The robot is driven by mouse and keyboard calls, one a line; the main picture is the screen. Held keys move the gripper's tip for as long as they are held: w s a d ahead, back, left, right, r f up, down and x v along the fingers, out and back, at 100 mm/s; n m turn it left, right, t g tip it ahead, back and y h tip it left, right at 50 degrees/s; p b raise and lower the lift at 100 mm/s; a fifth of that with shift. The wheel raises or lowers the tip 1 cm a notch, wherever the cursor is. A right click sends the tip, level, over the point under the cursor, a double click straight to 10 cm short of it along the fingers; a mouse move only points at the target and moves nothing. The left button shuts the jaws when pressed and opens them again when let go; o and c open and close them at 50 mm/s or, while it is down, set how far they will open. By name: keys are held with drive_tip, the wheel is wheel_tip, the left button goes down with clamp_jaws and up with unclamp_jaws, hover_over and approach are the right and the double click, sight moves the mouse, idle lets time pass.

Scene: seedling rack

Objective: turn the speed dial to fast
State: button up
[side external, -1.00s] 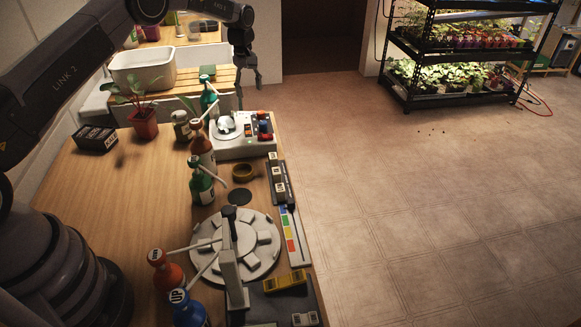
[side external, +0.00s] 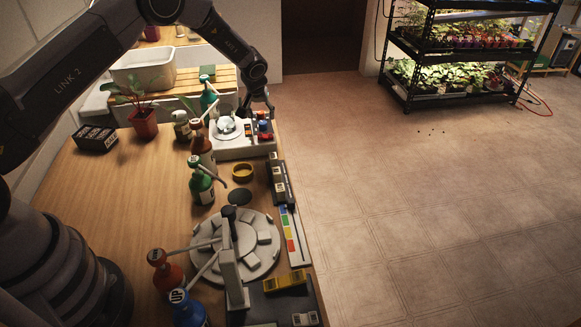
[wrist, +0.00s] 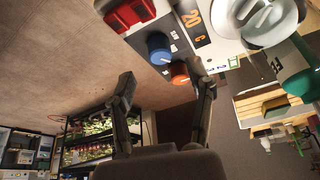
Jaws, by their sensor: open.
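A white box-shaped device (side external: 240,148) stands at the back right of the bench. On its top are a round silver-white plate (wrist: 268,18), an orange display reading 20 C (wrist: 193,22), a red switch (wrist: 130,14), a blue knob (wrist: 158,48) and an orange knob (wrist: 180,72). The small labels by the knobs are unreadable, so I cannot tell which is the speed dial. My gripper (wrist: 161,73) is open and empty, its fingertips spread near the two knobs.
A green bottle (side external: 208,97) stands behind the device, and a brown pump bottle (side external: 202,150) stands to its left. A yellow-brown ring (side external: 243,172) and a black block strip (side external: 278,180) lie in front. The floor right of the bench is open.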

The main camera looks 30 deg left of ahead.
sight(263, 122)
drive_tip(key=shift+x, duration=2.05)
clamp_jaws()
